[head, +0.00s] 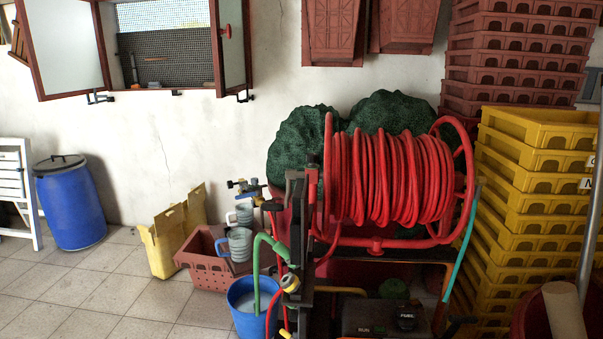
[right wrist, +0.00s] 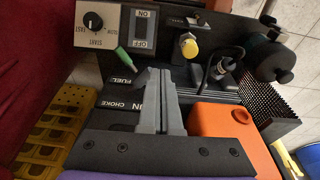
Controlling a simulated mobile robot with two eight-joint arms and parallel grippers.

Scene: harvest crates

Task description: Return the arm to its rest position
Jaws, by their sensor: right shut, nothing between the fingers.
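My right gripper (right wrist: 160,74) shows in the right wrist view as two grey fingers pressed together, with nothing between them. It is over a dark machine panel with FUEL and CHOKE labels (right wrist: 122,106), which the fingers partly cover. I cannot tell whether the fingertips touch it. A green-tipped lever (right wrist: 124,58) is just left of the fingertips. In the head view no gripper shows. The dark machine (head: 375,318) with a FUEL label sits under the red hose reel (head: 392,180). My left gripper is in neither view.
In the right wrist view an ON/OFF switch (right wrist: 143,28), a knob panel (right wrist: 95,24) and an orange tank (right wrist: 222,124) surround the gripper. In the head view yellow crates (head: 535,205) stack at right, and a blue bucket (head: 250,312) stands left of the reel. Floor at left is open.

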